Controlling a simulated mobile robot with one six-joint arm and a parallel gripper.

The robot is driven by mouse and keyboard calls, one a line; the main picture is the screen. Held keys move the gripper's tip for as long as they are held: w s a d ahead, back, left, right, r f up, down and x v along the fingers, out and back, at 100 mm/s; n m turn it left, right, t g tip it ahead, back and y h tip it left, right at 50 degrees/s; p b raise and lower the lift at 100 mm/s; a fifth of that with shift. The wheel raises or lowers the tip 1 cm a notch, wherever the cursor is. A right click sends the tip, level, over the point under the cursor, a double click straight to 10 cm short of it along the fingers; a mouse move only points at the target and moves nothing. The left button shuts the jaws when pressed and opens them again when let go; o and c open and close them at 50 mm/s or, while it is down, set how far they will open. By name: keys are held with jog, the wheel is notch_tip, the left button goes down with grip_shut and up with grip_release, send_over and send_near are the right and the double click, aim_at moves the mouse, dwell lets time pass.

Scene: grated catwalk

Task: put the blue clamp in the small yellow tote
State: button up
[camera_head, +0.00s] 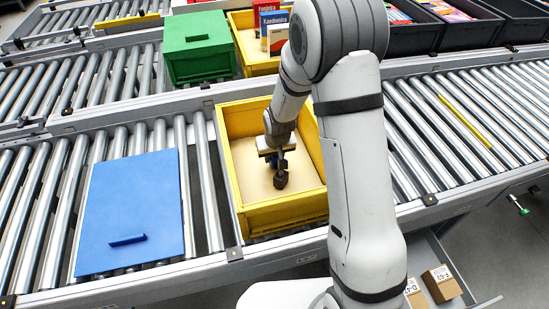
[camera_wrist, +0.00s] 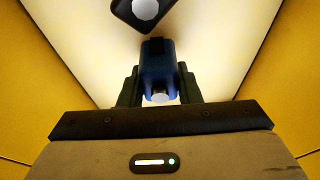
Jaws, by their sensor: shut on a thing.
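The yellow tote (camera_head: 290,214) stands on the near roller conveyor, in the middle of the head view. My gripper (camera_head: 276,161) points down inside its walls, over the pale floor. In the wrist view my gripper (camera_wrist: 159,86) is shut on the blue clamp (camera_wrist: 158,58), with a dark finger on each side of it. A black piece with a pale round face (camera_wrist: 144,10) shows just beyond the clamp; I cannot tell whether it is part of the clamp. In the head view a dark shape (camera_head: 281,178) shows below the fingers, and little blue is visible there.
A blue panel (camera_head: 135,207) with a small raised bar lies left of the tote. A green tote (camera_head: 199,45) and another yellow tote (camera_head: 245,31) holding boxes stand behind. Dark bins (camera_head: 420,28) are at the back right. The right rollers carry a thin yellow strip (camera_head: 465,122).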

jog(key=shift+f, duration=0.7)
jog(key=shift+f, duration=0.2)
jog(key=o, duration=1)
jog(key=shift+r, duration=0.15)
jog(key=a+v, duration=0.1)
jog(key=v, duration=1)
jog(key=s+d+r, duration=0.4)
jog(key=s, duration=0.3)
jog(key=s+d+r+m, duration=0.1)
jog(key=s+d+r, duration=0.2)
jog(key=s+r, duration=0.2)
jog(key=s+d+r+m, duration=0.1)
jog(key=s+d+r, duration=0.3)
jog(key=s, duration=0.6)
jog(key=shift+s+d+r+h, duration=0.1)
jog(key=shift+d+r+h, duration=0.05)
jog(key=shift+r, duration=0.2)
jog(key=shift+s+d+r+h, duration=0.1)
jog(key=shift+d+r+h, duration=0.05)
jog(key=shift+r, duration=0.25)
